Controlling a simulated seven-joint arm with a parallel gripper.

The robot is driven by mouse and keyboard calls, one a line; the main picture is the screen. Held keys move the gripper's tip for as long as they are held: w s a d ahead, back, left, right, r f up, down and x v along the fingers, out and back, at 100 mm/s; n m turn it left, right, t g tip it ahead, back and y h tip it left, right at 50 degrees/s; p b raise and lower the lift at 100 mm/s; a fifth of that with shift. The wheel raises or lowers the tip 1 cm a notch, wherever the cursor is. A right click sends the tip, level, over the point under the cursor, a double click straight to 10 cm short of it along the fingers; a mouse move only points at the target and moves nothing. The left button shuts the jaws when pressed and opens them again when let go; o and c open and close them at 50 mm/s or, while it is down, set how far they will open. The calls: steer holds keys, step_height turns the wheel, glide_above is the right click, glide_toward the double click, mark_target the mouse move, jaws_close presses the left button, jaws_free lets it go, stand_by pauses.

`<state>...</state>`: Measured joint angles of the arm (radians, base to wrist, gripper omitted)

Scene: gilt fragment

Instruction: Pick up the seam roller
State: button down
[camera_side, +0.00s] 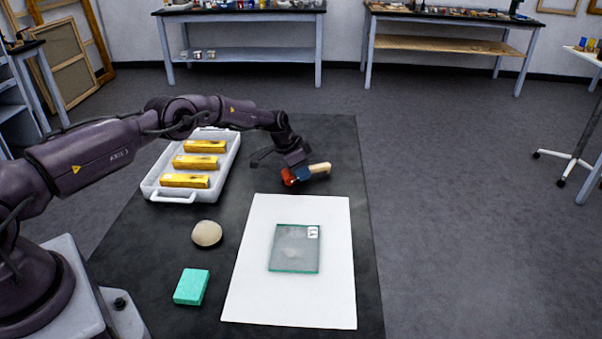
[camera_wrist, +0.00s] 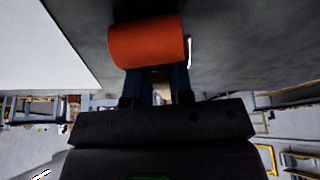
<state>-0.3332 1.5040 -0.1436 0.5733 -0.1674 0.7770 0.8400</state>
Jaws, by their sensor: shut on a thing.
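The seam roller has an orange-red drum and a pale wooden handle (camera_side: 320,169). In the side view it is at the far part of the dark table, beyond the white sheet. My gripper (camera_side: 303,174) is shut on the seam roller, with its fingers around the part between drum and handle. In the wrist view the orange drum (camera_wrist: 148,42) fills the top middle, just beyond the blue-dark fingers (camera_wrist: 157,84). Most of the handle is hidden there. I cannot tell for sure whether the roller is clear of the table.
A white sheet (camera_side: 245,290) bears a glass plate (camera_side: 294,255) with a small label. A pale tray (camera_side: 230,160) with three yellow bars stands at the left. A beige round lump (camera_side: 207,233) and a green block (camera_side: 191,287) lie nearer. The table's right strip is clear.

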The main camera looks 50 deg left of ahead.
steer(key=shift+r, duration=0.1)
steer(key=shift+r, duration=0.55)
steer(key=s+d+r, duration=0.3)
steer(key=s+r, duration=0.8)
steer(key=s, duration=0.2)
steer(key=shift+s+r, duration=0.3)
steer(key=shift+r, duration=0.05)
